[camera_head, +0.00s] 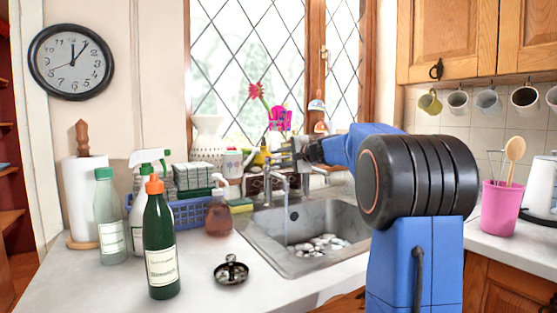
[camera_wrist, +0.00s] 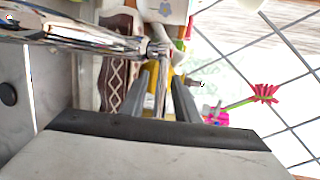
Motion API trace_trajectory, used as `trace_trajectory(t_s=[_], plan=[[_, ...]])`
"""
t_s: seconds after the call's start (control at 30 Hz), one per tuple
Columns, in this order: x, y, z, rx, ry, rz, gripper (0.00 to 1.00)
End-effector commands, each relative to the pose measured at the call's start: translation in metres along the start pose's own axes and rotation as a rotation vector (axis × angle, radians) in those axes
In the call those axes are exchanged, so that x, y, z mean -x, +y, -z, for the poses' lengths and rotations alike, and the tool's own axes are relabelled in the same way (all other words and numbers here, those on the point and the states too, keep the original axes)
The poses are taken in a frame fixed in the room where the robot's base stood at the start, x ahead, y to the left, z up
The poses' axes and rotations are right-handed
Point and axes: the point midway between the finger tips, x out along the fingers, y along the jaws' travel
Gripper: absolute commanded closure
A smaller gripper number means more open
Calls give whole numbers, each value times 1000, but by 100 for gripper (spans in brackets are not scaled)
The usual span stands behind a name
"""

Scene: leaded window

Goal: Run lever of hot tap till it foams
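The chrome tap (camera_head: 270,184) stands at the back of the steel sink (camera_head: 345,214). A thin pale stream (camera_head: 286,222) runs down from its spout into the sink. In the wrist view the spout (camera_wrist: 80,36) enters from the left, with the stream (camera_wrist: 29,88) below it. My gripper (camera_head: 296,152) is at the tap's top, by the window. In the wrist view my gripper (camera_wrist: 165,82) has its two dark fingers apart, with a narrow chrome piece, seemingly a lever, between them. I cannot tell whether they touch it. White patches (camera_head: 322,244) lie in the sink; foam or objects, I cannot tell.
A green bottle (camera_head: 160,245), a spray bottle (camera_head: 138,215) and a soap dispenser (camera_head: 219,212) stand left of the sink. A blue rack (camera_head: 190,214) is behind them. Flowers (camera_head: 278,118) are at the window. A pink utensil cup (camera_head: 499,207) stands at right.

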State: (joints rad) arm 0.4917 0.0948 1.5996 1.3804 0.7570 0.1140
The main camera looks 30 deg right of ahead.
Motion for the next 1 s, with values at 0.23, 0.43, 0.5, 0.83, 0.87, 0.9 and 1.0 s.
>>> trace_trajectory(t_s=[0.23, 0.43, 0.5, 0.83, 0.87, 0.9, 1.0], plan=[[0, 0, 0, 0, 0, 0, 98], [0, 0, 0, 0, 1, 0, 100], [1, 0, -1, -2, 10, 0, 100], [8, 2, -4, -38, 168, 9, 100], [8, 2, -5, -41, 182, 9, 100], [8, 2, -5, -45, 199, 10, 100], [10, 3, -5, -52, 230, 13, 100]])
